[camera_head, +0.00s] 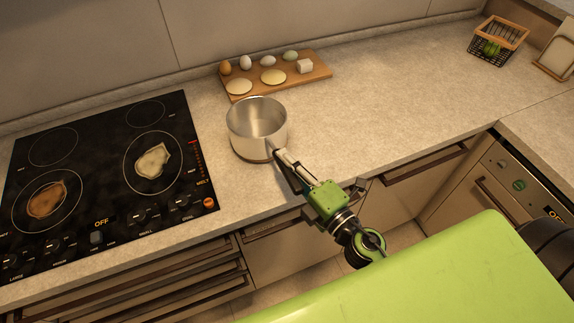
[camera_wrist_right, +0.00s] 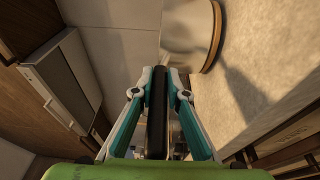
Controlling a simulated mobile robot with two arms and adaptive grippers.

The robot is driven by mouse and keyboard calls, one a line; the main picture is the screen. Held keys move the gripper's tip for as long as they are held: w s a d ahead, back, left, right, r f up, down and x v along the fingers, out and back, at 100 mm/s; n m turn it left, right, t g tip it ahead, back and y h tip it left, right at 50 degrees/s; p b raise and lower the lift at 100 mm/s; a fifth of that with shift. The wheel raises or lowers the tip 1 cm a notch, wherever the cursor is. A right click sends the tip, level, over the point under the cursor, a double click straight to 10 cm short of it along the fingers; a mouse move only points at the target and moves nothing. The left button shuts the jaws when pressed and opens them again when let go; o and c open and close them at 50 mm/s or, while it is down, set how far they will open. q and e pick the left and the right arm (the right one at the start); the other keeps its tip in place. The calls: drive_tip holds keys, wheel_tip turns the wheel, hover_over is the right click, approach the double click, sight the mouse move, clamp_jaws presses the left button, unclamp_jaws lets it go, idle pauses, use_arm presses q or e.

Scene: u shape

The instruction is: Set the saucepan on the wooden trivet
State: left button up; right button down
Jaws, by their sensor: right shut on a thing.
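The steel saucepan (camera_head: 245,143) is upright over the counter, just right of the cooktop, and looks empty. My right gripper (camera_head: 283,160) is shut on its handle, which points toward me. In the wrist view, the dark handle (camera_wrist_right: 157,105) lies between the fingers of the right gripper (camera_wrist_right: 158,85), and the pan (camera_wrist_right: 185,28) shows at the top. A thin brown round edge (camera_wrist_right: 214,40) shows at the pan's base. It could be the wooden trivet or part of the pan; I cannot tell. No separate trivet shows elsewhere. My left gripper is not in view.
The black cooktop (camera_head: 90,125) at left carries two flat food pieces. A wooden board (camera_head: 318,72) with eggs and other food lies behind the pan. A basket (camera_head: 497,40) stands at far right. The counter (camera_head: 390,105) right of the pan is clear.

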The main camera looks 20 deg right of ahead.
drive_tip(key=shift+r, duration=0.25)
drive_tip(key=shift+f, duration=0.1)
drive_tip(key=shift+f, duration=0.15)
drive_tip(key=c, duration=2)
unclamp_jaws()
drive_tip(key=shift+s, duration=0.1)
drive_tip(key=shift+r, duration=0.25)
drive_tip(key=shift+b+v, duration=3.25)
drive_tip(key=shift+v, duration=2.75)
